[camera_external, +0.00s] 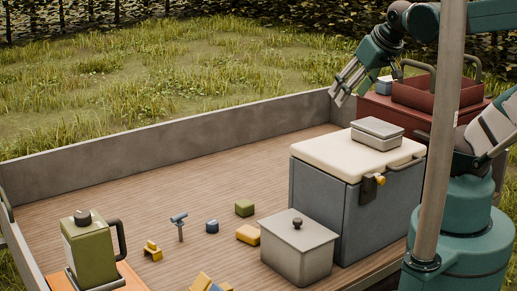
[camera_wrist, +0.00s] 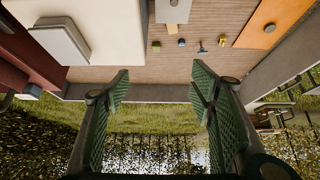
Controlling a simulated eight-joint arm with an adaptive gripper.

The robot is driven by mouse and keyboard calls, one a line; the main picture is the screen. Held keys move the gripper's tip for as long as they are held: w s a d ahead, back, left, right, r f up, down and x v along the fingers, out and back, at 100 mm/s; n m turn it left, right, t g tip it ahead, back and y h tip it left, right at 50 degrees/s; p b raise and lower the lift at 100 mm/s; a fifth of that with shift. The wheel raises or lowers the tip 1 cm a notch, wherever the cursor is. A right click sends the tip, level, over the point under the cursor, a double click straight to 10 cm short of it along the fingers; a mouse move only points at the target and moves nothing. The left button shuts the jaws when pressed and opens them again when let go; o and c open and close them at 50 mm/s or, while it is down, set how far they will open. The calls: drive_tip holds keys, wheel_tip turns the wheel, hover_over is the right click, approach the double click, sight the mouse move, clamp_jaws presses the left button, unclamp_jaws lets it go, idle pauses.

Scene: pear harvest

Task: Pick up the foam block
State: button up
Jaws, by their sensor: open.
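Several small blocks lie on the wooden bed, and I cannot tell for sure which is the foam block. A green block (camera_external: 245,207) and a yellow block (camera_external: 249,234) lie left of the grey lidded bin. In the wrist view the green block (camera_wrist: 156,46) is small and far off. My gripper (camera_external: 348,86) is up high at the far right, above the bed's back wall and beside the red box. It is open and empty. Its two green fingers (camera_wrist: 160,88) stand wide apart in the wrist view, with nothing between them.
A cooler (camera_external: 322,203) with a cream lid carries a grey box (camera_external: 377,133). The lidded bin (camera_external: 300,258) stands before it. A blue piece (camera_external: 212,227), a blue-headed tool (camera_external: 180,226) and a yellow piece (camera_external: 152,251) lie left. A green can (camera_external: 88,256) stands front left. Low walls edge the bed.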

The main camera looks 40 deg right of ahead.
drive_tip(key=w+m+g+b, duration=0.1)
drive_tip(key=w+m+b, duration=0.15)
drive_tip(key=w, duration=0.65)
drive_tip(key=m+g+b, duration=0.6)
drive_tip(key=m+b, duration=0.6)
drive_tip(key=m, duration=0.3)
hover_over(244, 202)
wheel_tip(244, 202, down, 53)
drive_tip(key=shift+s+f, duration=0.15)
drive_tip(key=shift+f, duration=0.05)
drive_tip(key=shift+f+m, duration=0.25)
drive_tip(key=shift+f, duration=0.05)
drive_tip(key=shift+f+b, duration=0.4)
drive_tip(key=shift+f, duration=0.9)
